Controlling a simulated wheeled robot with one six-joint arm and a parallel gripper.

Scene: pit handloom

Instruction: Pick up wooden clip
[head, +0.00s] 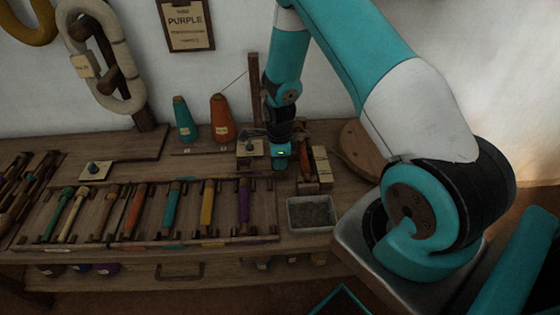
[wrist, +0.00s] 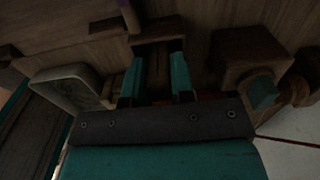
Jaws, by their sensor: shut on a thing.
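My gripper (head: 280,164) points down at the bench, left of the small wooden holder and above the metal tray. In the wrist view its two teal fingers (wrist: 157,80) stand a short way apart, with a dark brown wooden piece, seemingly the wooden clip (wrist: 157,62), between them. The gripper is shut on it. The clip is dim and partly covered by the fingers, and I cannot make it out in the head view. I cannot tell whether it still touches the bench.
A metal tray (head: 291,223) lies in front of the gripper. A wooden holder with a pale label (head: 321,163) stands close on the right. The rack of coloured shuttles (head: 172,206) lies to the left. Orange (head: 222,120) and teal (head: 184,120) cones stand behind.

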